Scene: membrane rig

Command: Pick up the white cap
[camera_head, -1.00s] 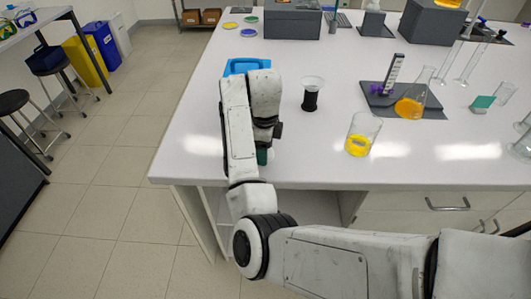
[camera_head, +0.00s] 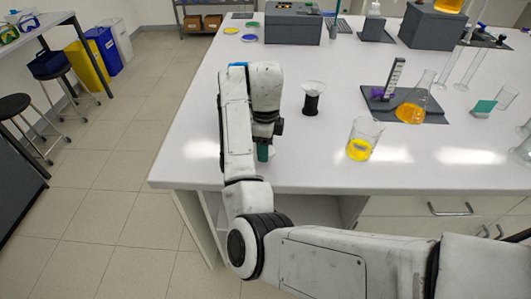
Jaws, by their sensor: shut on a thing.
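I cannot make out the white cap in this view. My gripper (camera_head: 263,152) is at the end of my white arm, low over the bench near its front left corner. Only a small teal part of its end shows below the wrist; the rest is behind my arm. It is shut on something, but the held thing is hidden. A black cylinder with a clear, pale-rimmed funnel top (camera_head: 312,99) stands upright on the bench to the right of my gripper, apart from it.
A beaker of yellow liquid (camera_head: 363,139) and a flask of orange liquid (camera_head: 411,108) stand to the right. A blue tray (camera_head: 238,64) is almost wholly hidden behind my wrist. Grey boxes (camera_head: 293,25) stand at the back. The bench's front left is clear.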

